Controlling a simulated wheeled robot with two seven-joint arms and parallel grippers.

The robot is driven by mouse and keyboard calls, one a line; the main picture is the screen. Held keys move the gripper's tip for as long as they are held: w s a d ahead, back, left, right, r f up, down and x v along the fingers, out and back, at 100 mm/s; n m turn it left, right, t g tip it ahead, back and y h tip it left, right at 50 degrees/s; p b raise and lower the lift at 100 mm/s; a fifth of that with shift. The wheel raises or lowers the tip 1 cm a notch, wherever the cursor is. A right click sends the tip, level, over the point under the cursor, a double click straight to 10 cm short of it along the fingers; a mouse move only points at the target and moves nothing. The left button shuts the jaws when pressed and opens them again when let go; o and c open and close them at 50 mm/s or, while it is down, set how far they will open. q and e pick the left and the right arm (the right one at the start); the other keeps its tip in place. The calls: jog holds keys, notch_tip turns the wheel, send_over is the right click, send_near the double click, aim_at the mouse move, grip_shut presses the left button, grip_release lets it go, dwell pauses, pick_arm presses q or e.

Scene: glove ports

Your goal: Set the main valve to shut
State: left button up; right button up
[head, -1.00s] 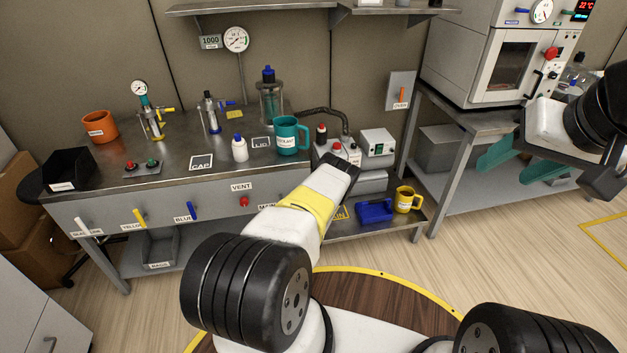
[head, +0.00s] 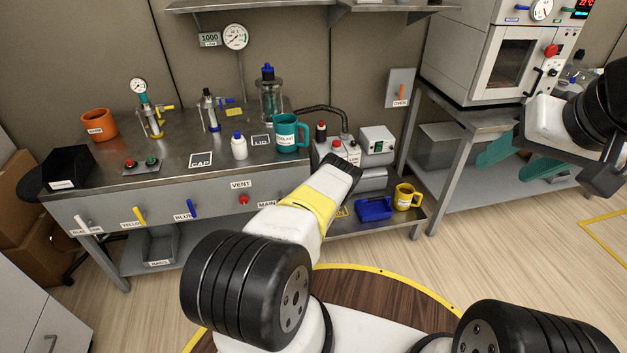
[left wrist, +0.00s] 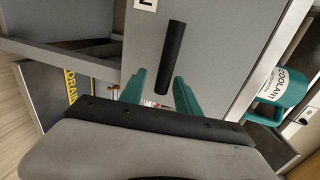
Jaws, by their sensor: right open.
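The MAIN label (head: 267,204) on the bench front is partly covered by my left arm in the head view, and its valve is hidden there. The left wrist view shows a black lever (left wrist: 172,52) on the grey panel, beside a partly cut-off white label (left wrist: 145,4); it appears to be the main valve's handle. My left gripper (left wrist: 160,80) is open, with its teal fingers on either side of the lever's near end; I cannot tell whether they touch it. My right gripper (head: 522,158) is open and empty by the right-hand table.
The red vent knob (head: 243,199) and blue lever (head: 191,208) are on the bench front to the left. The teal coolant mug (head: 287,134) stands on the bench top. A blue tray (head: 374,209) and yellow mug (head: 404,197) are on the low shelf.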

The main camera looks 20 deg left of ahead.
pick_arm(q)
jog(key=v, duration=0.7)
jog(key=shift+s+d, duration=0.15)
jog(key=shift+s, duration=0.2)
jog(key=shift+r, duration=0.1)
